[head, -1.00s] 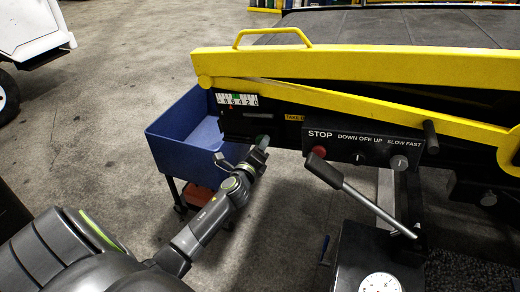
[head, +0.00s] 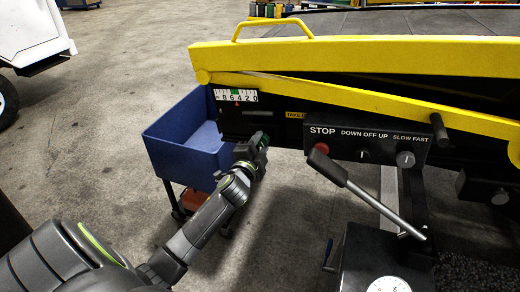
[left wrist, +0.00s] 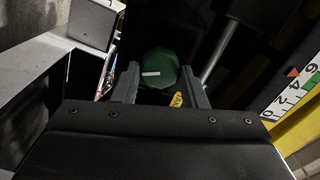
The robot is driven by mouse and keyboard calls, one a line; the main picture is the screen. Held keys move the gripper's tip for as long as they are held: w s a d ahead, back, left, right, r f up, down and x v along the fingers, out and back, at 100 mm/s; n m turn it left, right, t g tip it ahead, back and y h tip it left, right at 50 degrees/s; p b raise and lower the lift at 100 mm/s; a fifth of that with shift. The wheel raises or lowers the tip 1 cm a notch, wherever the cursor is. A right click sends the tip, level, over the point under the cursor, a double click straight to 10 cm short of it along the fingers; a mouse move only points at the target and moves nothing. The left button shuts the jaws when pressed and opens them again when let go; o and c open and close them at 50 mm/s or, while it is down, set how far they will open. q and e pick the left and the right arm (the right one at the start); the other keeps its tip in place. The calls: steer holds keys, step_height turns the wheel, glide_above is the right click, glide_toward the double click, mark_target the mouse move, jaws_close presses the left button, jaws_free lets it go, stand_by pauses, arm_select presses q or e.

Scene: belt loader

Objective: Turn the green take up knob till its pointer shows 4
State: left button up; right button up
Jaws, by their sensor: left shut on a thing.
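The green take up knob (left wrist: 165,62) shows between my left gripper's fingers in the left wrist view, with a white mark on its face. In the head view my left gripper (head: 256,147) is at the knob under the frame's left end and mostly hides it. The gripper is shut on the knob. The white scale (head: 236,96) reads 8 6 4 2 0, with a green patch. Its red pointer (head: 237,104) appears between 6 and 4, near 4. The scale and pointer also show in the left wrist view (left wrist: 292,71). My right gripper is not in view.
A blue bin (head: 178,150) stands behind my left arm. Right of the gripper are the red STOP button (head: 322,149), a control panel (head: 375,145) and a lever (head: 355,185). A yellow rail (head: 350,58) runs above. Open floor lies at the left.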

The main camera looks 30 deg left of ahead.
arm_select(q)
steer(key=n+b, duration=0.2)
steer(key=n, duration=0.2)
steer(key=shift+f, duration=0.2)
steer(key=shift+n+b, duration=0.55)
steer(key=shift+n, duration=1.15)
steer(key=shift+a, duration=0.1)
steer(key=o, duration=1)
steer(key=shift+r, duration=0.15)
steer(key=shift+c, duration=0.2)
steer(key=shift+s, duration=0.15)
steer(key=b+v, duration=0.2)
steer(key=v, duration=1.5)
steer(key=shift+d+b, duration=0.2)
steer(key=shift+b, duration=0.2)
